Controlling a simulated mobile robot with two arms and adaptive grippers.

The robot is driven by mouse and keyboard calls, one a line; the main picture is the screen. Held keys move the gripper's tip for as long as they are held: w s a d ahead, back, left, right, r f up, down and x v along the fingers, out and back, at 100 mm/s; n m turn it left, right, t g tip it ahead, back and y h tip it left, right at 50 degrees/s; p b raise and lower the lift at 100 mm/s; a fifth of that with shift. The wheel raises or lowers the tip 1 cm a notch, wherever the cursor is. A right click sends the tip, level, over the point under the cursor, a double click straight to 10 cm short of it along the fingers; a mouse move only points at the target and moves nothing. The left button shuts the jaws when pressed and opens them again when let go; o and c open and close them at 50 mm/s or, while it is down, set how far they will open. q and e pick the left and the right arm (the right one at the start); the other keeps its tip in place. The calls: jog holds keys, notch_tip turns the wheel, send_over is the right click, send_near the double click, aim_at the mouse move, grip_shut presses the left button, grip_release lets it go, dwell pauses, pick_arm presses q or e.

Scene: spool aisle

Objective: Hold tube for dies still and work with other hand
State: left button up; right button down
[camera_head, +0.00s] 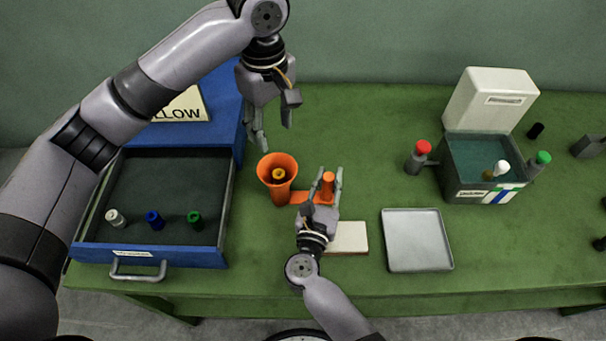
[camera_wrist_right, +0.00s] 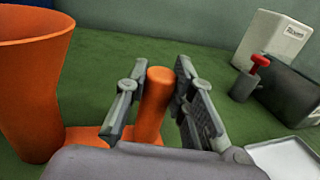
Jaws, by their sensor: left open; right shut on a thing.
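The orange tube for dies (camera_head: 266,187) stands upright on the green table, with a yellow piece (camera_head: 278,174) showing inside its mouth. An orange base joins it to an upright orange post (camera_head: 328,184). My right gripper (camera_head: 327,176) is shut on this post, one finger on each side. In the right wrist view the post (camera_wrist_right: 155,95) is between the fingers and the tube (camera_wrist_right: 30,90) is at the left. My left gripper (camera_head: 272,125) is open and empty, above and behind the tube, apart from it.
An open blue drawer (camera_head: 225,225) at the left holds white, blue and green pieces. A pale block (camera_head: 349,238) and an empty grey tray (camera_head: 417,240) lie to the right. An open grey box (camera_head: 455,165) with red- and green-topped items beside it stands farther right.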

dwell(0.3)
jog(key=c, duration=1.3)
grip_release()
jog(key=shift+s, duration=0.1)
jog(key=v, duration=1.2)
